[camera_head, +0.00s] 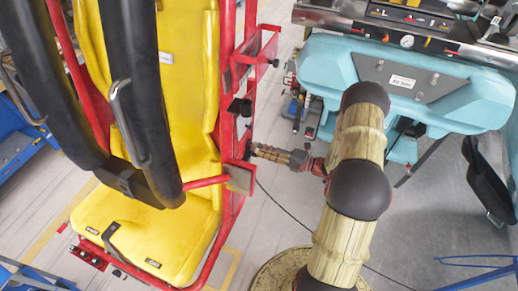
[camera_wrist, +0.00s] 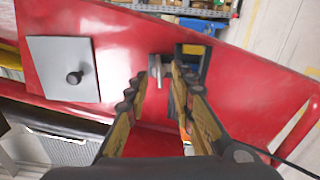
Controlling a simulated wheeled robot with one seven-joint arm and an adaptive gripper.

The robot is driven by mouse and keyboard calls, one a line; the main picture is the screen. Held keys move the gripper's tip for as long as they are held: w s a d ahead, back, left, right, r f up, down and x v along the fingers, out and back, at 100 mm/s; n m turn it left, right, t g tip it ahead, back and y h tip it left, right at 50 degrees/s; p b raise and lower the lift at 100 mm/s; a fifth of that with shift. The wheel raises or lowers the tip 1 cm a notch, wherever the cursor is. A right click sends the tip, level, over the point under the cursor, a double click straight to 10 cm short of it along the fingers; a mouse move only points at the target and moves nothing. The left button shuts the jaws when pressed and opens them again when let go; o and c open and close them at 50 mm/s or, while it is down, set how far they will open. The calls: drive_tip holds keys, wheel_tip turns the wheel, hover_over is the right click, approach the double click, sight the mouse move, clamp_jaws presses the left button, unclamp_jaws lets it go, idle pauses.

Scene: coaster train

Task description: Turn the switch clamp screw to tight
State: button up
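The clamp screw appears to be the small grey metal piece (camera_wrist: 158,70) on a red panel (camera_wrist: 245,95) in the wrist view. My gripper (camera_wrist: 160,75) points at the panel, its two fingers on either side of this piece. A gap shows between the fingers, so it looks open; whether either finger touches the metal is unclear. In the head view my gripper (camera_head: 254,151) is at the right side of the red seat frame (camera_head: 229,120), its tips dark and small there. The switch the screw belongs to is hard to make out.
Beside the metal piece is a dark rectangular frame (camera_wrist: 204,53). A grey plate with a black knob (camera_wrist: 62,83) is on the panel's left. The yellow seat (camera_head: 175,75) and black restraint bars (camera_head: 130,75) stand left. A teal car body (camera_head: 330,70) stands right.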

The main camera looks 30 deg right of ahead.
drive_tip(key=v, duration=0.9)
drive_tip(key=shift+s+d, duration=0.1)
